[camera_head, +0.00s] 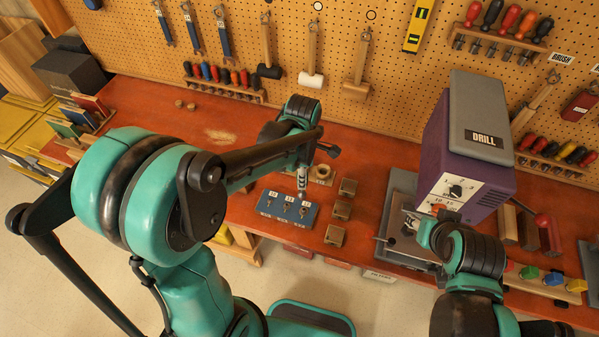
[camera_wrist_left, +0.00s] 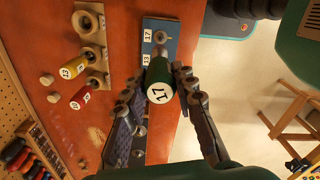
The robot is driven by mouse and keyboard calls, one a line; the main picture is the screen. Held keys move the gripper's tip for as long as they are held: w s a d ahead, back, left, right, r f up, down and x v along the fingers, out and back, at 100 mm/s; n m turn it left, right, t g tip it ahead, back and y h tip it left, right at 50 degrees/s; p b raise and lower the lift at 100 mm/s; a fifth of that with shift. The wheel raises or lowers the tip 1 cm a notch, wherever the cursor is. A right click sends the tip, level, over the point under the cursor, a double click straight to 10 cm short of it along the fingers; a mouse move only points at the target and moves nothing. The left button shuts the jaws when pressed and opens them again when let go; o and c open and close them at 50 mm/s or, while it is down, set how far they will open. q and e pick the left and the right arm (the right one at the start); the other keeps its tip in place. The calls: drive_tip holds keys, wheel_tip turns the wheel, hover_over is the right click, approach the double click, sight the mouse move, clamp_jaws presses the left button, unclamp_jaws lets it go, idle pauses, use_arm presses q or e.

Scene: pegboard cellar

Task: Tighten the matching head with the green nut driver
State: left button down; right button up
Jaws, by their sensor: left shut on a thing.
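My left gripper (camera_wrist_left: 158,92) is shut on the green nut driver (camera_wrist_left: 160,80), whose handle end reads 17. In the head view its metal shaft (camera_head: 302,181) points down above the right end of the blue block (camera_head: 287,210). The block carries a row of small metal heads (camera_head: 287,208) with number labels.
Small wooden blocks (camera_head: 341,209) stand right of the blue block. The purple drill (camera_head: 466,150) stands further right. The red bench (camera_head: 235,125) is mostly clear behind.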

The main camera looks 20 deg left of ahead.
sight(304, 194)
use_arm(q)
drive_tip(key=shift+s+d+f, duration=0.1)
drive_tip(key=shift+d+f, duration=0.05)
drive_tip(key=shift+d, duration=0.35)
drive_tip(key=shift+a+f+b, duration=0.1)
drive_tip(key=shift+f+b, duration=0.5)
drive_tip(key=shift+f, duration=0.05)
wheel_tip(304, 194, down, 6)
drive_tip(key=b, duration=0.4)
drive_tip(key=shift+r, duration=0.25)
use_arm(e)
drive_tip(key=f, duration=0.5)
drive_tip(key=shift+s+d+f, duration=0.15)
drive_tip(key=shift+d+f, duration=0.05)
drive_tip(key=shift+d, duration=0.05)
use_arm(q)
drive_tip(key=shift+f+b, duration=1.2)
use_arm(e)
drive_tip(key=shift+f, duration=1.05)
